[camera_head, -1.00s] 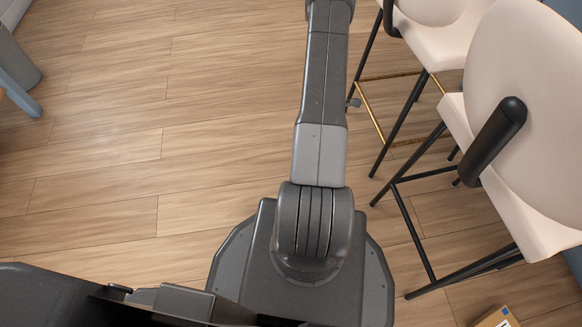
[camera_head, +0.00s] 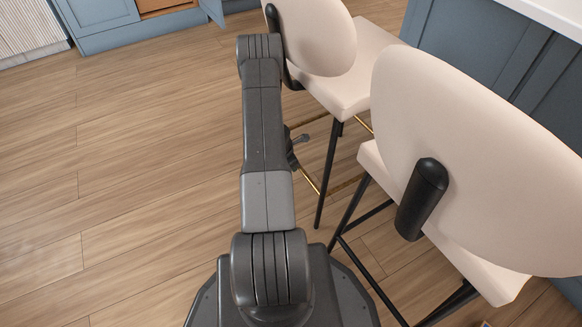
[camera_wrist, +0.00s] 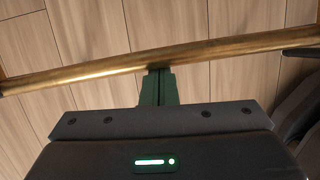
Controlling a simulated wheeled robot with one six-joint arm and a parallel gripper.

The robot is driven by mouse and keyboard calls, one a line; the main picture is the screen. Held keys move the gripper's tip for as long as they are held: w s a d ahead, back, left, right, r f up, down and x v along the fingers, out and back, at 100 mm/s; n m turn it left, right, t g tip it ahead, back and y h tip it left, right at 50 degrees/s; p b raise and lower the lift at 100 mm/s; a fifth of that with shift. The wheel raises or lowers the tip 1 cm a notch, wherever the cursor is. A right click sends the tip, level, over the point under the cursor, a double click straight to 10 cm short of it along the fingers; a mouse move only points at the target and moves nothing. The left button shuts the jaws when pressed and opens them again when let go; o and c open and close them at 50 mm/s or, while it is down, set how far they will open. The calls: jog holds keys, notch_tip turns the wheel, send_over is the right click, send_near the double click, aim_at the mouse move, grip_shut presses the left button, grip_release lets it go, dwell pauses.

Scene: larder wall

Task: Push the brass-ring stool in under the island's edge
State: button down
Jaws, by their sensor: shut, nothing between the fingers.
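The brass-ring stool (camera_head: 318,42) is the farther of two cream stools in the head view, with black legs and a brass foot bar. It stands upright beside the blue island (camera_head: 468,45), whose white top edge (camera_head: 545,12) shows at the upper right. In the wrist view, the brass bar (camera_wrist: 225,51) crosses the picture just beyond my gripper (camera_wrist: 158,72). The fingers are shut and empty, with their tips at the bar's edge; I cannot tell whether they touch it. In the head view, my arm covers part of the stool, and the gripper is mostly hidden.
A nearer cream stool (camera_head: 465,150) with a black foot bar stands close at the right of my arm. Blue cabinets (camera_head: 105,22) line the far upper left. The wooden floor (camera_head: 130,145) on the left is clear.

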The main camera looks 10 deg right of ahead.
jog(key=w+d+p, duration=0.1)
jog(key=w+d, duration=0.2)
jog(key=d, duration=0.6)
jog(key=w+d+p, duration=0.1)
jog(key=w+d, duration=0.2)
jog(key=d, duration=0.7)
jog(key=shift+r, duration=0.2)
jog(key=shift+a, duration=0.1)
